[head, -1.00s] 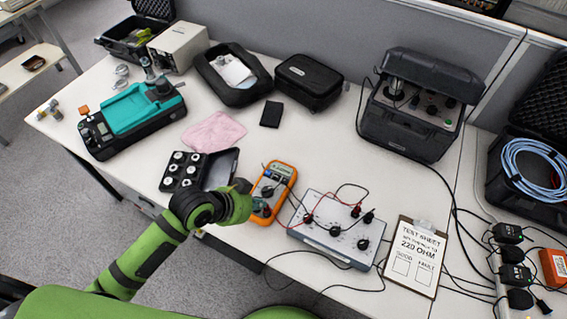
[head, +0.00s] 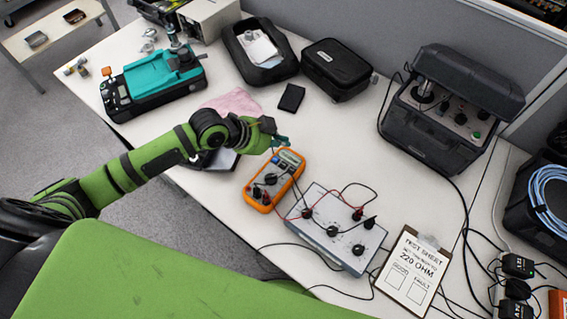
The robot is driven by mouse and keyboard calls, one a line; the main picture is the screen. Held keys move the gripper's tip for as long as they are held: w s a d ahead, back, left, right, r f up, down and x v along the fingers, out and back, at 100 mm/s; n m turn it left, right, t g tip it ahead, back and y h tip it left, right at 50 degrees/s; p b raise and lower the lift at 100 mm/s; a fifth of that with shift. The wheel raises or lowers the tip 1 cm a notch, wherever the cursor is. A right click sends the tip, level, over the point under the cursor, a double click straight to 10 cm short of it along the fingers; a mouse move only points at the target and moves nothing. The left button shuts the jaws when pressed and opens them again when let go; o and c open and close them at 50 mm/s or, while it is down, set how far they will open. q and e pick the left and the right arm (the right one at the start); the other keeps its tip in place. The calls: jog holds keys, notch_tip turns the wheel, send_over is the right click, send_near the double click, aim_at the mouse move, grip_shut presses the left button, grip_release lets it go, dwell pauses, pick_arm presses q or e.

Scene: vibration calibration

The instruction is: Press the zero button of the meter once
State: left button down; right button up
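The orange handheld meter (head: 274,181) lies on the white table, with its grey display toward the back and a dial and plugged leads toward the front. My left gripper (head: 279,141) is at the meter's back end, just above and behind the display. Its fingers are small and dark here, and I cannot tell whether they are open or shut or whether they touch the meter. The individual small buttons are too small to tell apart. My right gripper is not in view.
A grey resistance box (head: 334,228) with leads stands right of the meter, beside a clipboard test sheet (head: 410,270). A black case (head: 337,69), a small black block (head: 291,98) and a pink cloth (head: 232,102) lie behind. The table right of the block is clear.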

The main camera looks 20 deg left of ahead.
pick_arm(q)
jog(key=b, duration=0.6)
send_over(281, 166)
notch_tip(281, 166, down, 7)
jog(key=shift+r, duration=0.1)
jog(key=shift+f+b, duration=0.6)
jog(key=shift+f, duration=0.25)
jog(key=shift+f, duration=0.45)
jog(key=shift+f+b, duration=0.4)
jog(key=shift+b, duration=0.05)
dwell(0.8)
jog(key=shift+r+p, duration=0.75)
jog(key=shift+r, duration=0.05)
